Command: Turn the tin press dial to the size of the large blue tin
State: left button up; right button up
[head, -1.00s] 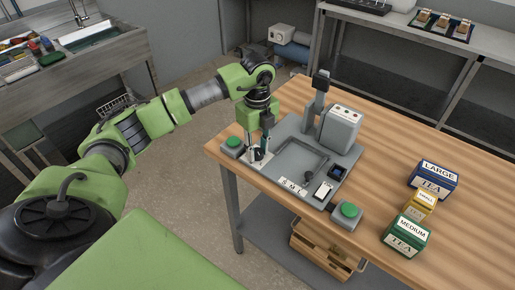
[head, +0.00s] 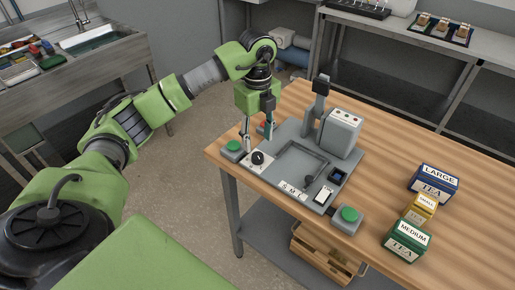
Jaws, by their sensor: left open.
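The grey tin press (head: 318,165) stands on the wooden table. Its black dial knob (head: 257,157) sits on a white plate at the press's left front corner. Size letters show on a white strip (head: 293,190) at the front edge; the dial's pointing direction is too small to read. My left gripper (head: 257,139) is open and empty, its fingers just above and behind the dial, apart from it. The large blue tin (head: 434,184), labelled LARGE TEA, stands on the right of the table. My right gripper is not in view.
A small yellow tin (head: 421,209) and a medium green tin (head: 407,242) stand in front of the blue tin. Green buttons flank the press at left (head: 233,146) and right (head: 348,215). The table between press and tins is clear.

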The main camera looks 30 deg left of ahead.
aim_at(257, 155)
pick_arm(q)
notch_tip(257, 155, up, 6)
jog(key=shift+f, duration=0.2)
dwell(0.5)
